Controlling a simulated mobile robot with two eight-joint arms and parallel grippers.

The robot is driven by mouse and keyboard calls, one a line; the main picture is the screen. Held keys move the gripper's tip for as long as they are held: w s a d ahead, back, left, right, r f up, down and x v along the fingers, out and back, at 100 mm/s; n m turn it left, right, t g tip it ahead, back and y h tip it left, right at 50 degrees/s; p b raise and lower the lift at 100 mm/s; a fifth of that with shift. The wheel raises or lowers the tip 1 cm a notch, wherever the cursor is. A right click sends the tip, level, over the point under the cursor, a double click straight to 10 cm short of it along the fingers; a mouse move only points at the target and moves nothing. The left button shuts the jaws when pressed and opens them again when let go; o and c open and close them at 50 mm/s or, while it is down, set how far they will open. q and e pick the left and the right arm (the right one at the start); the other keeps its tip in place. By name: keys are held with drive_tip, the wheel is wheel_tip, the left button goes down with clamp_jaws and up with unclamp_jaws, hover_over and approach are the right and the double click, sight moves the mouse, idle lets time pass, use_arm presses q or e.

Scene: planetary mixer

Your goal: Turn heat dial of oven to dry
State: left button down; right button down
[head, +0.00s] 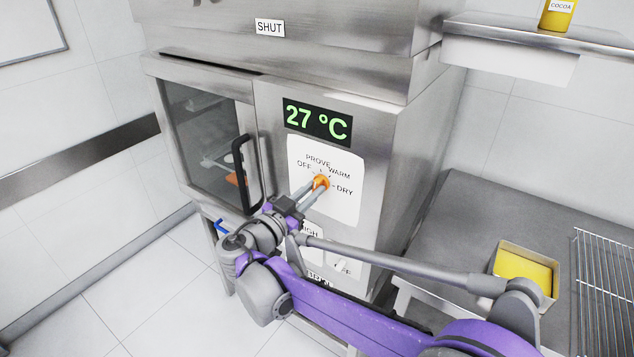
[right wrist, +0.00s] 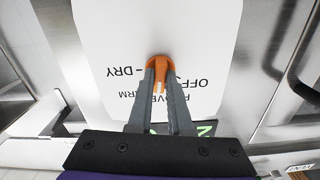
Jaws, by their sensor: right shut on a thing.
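The oven's heat dial (head: 321,182) is an orange knob on a white panel (head: 346,200) marked OFF, PROVE, WARM and DRY. DRY is printed to the right of the dial. My right gripper (head: 317,187) is shut on the dial, its two grey fingers on either side of it. In the right wrist view the orange dial (right wrist: 158,66) shows between and beyond the fingertips (right wrist: 160,80), with the lettering upside down. The fingers partly cover the dial, and I cannot tell which mark it points to. My left gripper is not in view.
A green display (head: 317,122) above the panel reads 27 °C. The oven's glass door (head: 205,140) with a black handle (head: 243,172) is left of the panel. A lower control panel is partly behind my arm. A yellow-filled tray (head: 526,268) and a wire rack (head: 603,290) lie on the right counter.

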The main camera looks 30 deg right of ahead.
idle(0.3)
drive_tip(key=m+p, duration=0.1)
drive_tip(key=m, duration=0.2)
drive_tip(key=shift+r+p, duration=0.1)
drive_tip(key=shift+p, duration=0.25)
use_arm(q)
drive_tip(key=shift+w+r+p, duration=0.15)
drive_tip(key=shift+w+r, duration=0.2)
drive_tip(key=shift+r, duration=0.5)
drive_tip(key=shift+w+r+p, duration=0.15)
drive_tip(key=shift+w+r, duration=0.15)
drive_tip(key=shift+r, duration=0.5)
use_arm(e)
drive_tip(key=shift+m, duration=0.8)
drive_tip(key=shift+m+p, duration=0.4)
drive_tip(key=shift+m, duration=0.3)
drive_tip(key=shift+m+p, duration=0.7)
drive_tip(key=shift+m, duration=0.7)
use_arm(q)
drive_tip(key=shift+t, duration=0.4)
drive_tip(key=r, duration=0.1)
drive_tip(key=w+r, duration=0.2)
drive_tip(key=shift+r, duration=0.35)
